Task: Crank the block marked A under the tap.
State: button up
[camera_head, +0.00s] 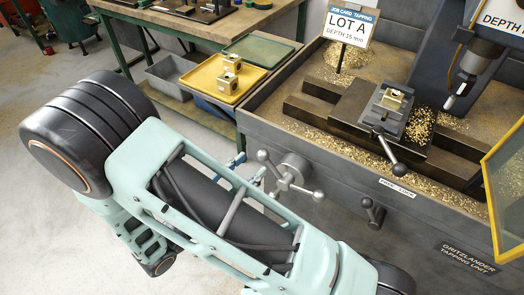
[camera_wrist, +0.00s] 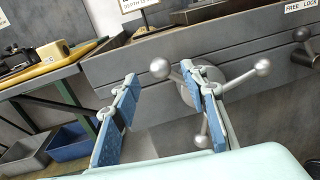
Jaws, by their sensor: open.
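A brass block (camera_head: 393,98) sits in the vise (camera_head: 385,112) on the machine bed; I cannot read a mark on it. The tap (camera_head: 460,92) hangs to its right, under the head. On the machine's front is a grey crank wheel (camera_head: 291,172) with ball-ended spokes; it also shows in the wrist view (camera_wrist: 208,82). My gripper (camera_wrist: 160,76) is open with blue fingers. Its right finger overlaps the wheel's hub in the wrist view, and a ball knob (camera_wrist: 159,68) shows between the fingertips. I cannot tell whether they touch. In the head view, my gripper (camera_head: 250,167) is left of the hub, partly hidden.
A "LOT A, depth 15 mm" sign (camera_head: 350,24) stands on the bed. A lever labelled "free, lock" (camera_head: 374,212) is right of the wheel. A yellow tray (camera_head: 203,82) with brass blocks lies on the bench at left. A yellow-framed guard (camera_head: 490,190) stands at right. Brass chips litter the bed.

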aim_at(259, 158)
jog(key=x, duration=0.6)
jog(key=shift+w+d, duration=0.1)
jog(key=shift+w, duration=0.05)
grip_shut()
